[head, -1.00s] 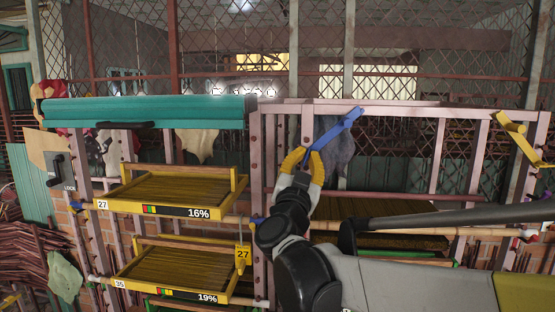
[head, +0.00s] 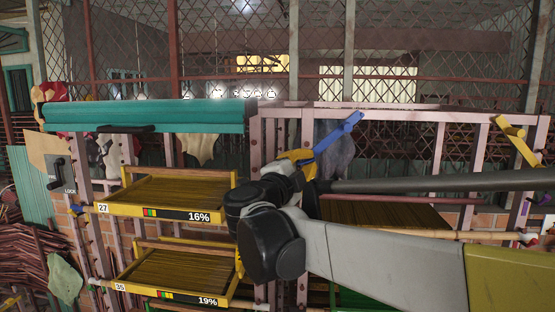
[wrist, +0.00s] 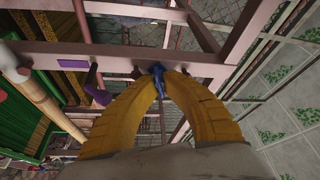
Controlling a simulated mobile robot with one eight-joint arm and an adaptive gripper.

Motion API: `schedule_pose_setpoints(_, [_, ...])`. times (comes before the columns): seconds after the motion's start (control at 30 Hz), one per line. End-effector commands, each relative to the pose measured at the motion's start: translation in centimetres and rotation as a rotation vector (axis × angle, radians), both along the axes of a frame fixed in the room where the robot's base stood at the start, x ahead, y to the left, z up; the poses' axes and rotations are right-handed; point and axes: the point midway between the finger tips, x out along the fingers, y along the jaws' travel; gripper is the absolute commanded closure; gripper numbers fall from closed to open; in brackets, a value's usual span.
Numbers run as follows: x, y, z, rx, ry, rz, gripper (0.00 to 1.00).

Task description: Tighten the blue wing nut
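The blue wing nut (wrist: 158,78) is small in the wrist view, at a pink rack beam. My gripper (wrist: 159,73) has its two curved yellow fingers drawn close together, with their tips on either side of the nut. They look shut on it, though the exact contact is hard to see. In the head view my gripper (head: 297,158) is at a pink upright of the rack, just below a blue bar (head: 340,132). My own wrist and arm hide much of it there, and I cannot make out the wing nut clearly.
Yellow trays marked 16% (head: 165,208) and 19% (head: 172,294) sit on the rack left of my arm. A teal roll (head: 150,113) lies across the top left. A yellow bracket (head: 516,140) is at the right. A purple piece (wrist: 98,90) is left of my fingers.

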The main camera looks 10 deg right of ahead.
Motion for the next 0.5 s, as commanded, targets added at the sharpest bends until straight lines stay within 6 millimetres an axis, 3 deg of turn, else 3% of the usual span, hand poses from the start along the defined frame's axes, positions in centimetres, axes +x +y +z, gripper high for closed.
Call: schedule_pose_setpoints(0.5, [0.00, 0.01, 0.02, 0.232, -0.077, 0.001, 1.00])
